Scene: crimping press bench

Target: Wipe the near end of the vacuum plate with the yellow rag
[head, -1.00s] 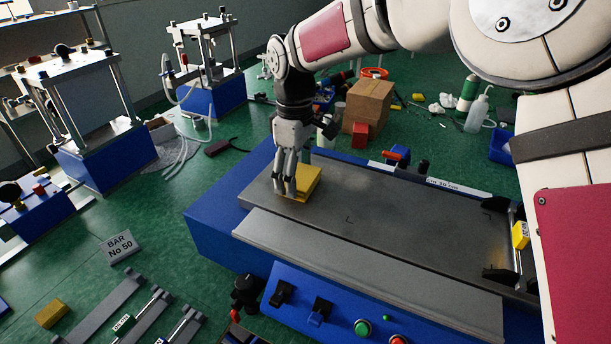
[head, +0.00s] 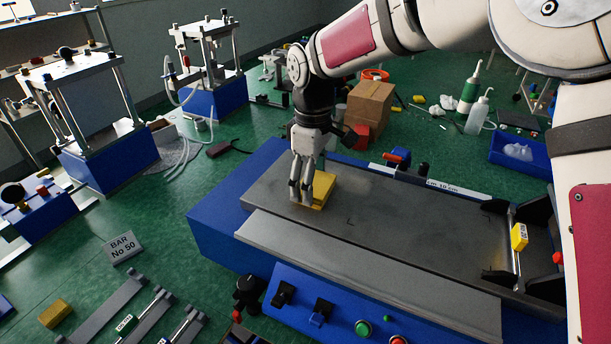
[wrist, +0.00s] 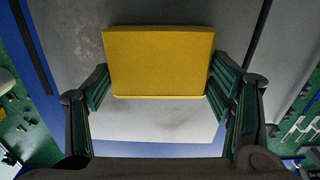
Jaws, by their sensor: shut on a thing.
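The yellow rag (head: 321,189) is a folded block on the grey vacuum plate (head: 400,229), toward the plate's left end in the head view. My gripper (head: 305,198) points down at the plate, shut on the rag. In the wrist view my gripper (wrist: 158,95) has its two fingers at either side of the rag (wrist: 158,60), which lies flat against or just over the plate; any gap under it cannot be seen. A paler patch of plate (wrist: 150,120) shows beside the rag.
A blue machine body (head: 235,215) surrounds the plate, with switches and buttons (head: 362,328) on its front. A cardboard box (head: 370,105) and a red block stand behind. A yellow-labelled bracket (head: 519,237) stands at the plate's right end. The plate's middle is bare.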

